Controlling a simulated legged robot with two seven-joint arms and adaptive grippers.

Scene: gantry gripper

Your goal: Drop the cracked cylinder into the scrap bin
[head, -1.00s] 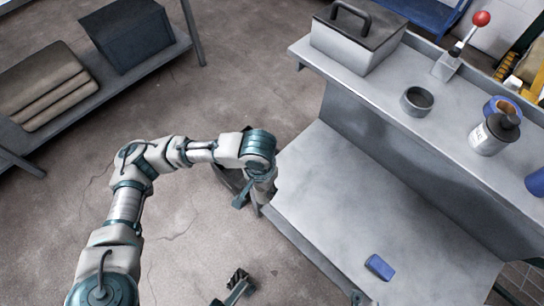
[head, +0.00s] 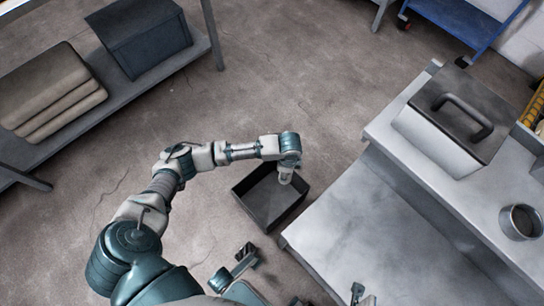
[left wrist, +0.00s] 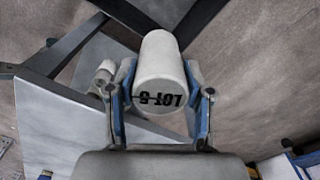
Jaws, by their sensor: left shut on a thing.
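My left gripper (head: 285,176) is over the dark, open-topped scrap bin (head: 244,205) on the floor. In the left wrist view it (left wrist: 160,108) is shut on a pale cylinder (left wrist: 162,65), with one finger on each side. The cylinder's near end carries upside-down black lettering and a thin dark line. In the head view the cylinder is small and mostly hidden by the gripper; its exact height over the bin is unclear. My right gripper (head: 303,272) is at the bottom edge, partly cut off, with its fingers wide apart and nothing between them.
A grey workbench (head: 350,235) stands right of the bin, with a raised shelf bearing a lidded box (head: 455,120) and a round cup (head: 521,222). A rack (head: 125,90) is at upper left. A blue cart (head: 465,22) stands at the back. The floor between is clear.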

